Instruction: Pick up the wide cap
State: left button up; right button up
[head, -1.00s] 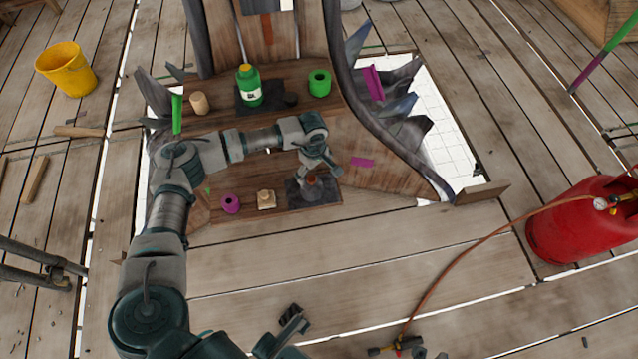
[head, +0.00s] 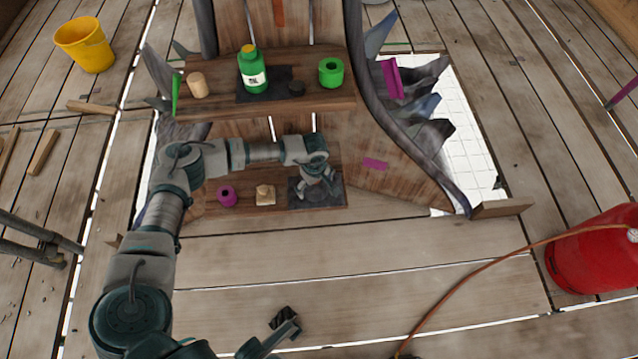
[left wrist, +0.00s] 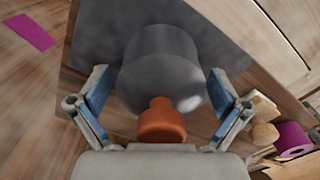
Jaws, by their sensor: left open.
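A wide grey rounded piece with an orange knob, which looks like the wide cap (left wrist: 165,62), sits on a dark mat on the lower shelf in the left wrist view. My left gripper (left wrist: 160,82) is open, with one finger on each side of the grey piece. I cannot tell if the fingers touch it. In the head view my left gripper (head: 320,178) is over the dark mat (head: 335,193) and hides most of the piece. A dark gripper-like part (head: 284,322), probably my right gripper, shows at the bottom; its jaws are unclear.
The lower shelf also holds a magenta ring (head: 227,196) and a pale wooden block (head: 265,195). Above are a green bottle (head: 252,70), a dark disc (head: 296,88), a green ring (head: 331,72) and a wooden cylinder (head: 197,85). A red tank (head: 595,255) stands right.

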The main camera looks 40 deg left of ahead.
pick_arm(q)
jog(key=shift+r, duration=0.1)
jog(key=c, duration=1.6)
jog(key=shift+o, duration=0.2)
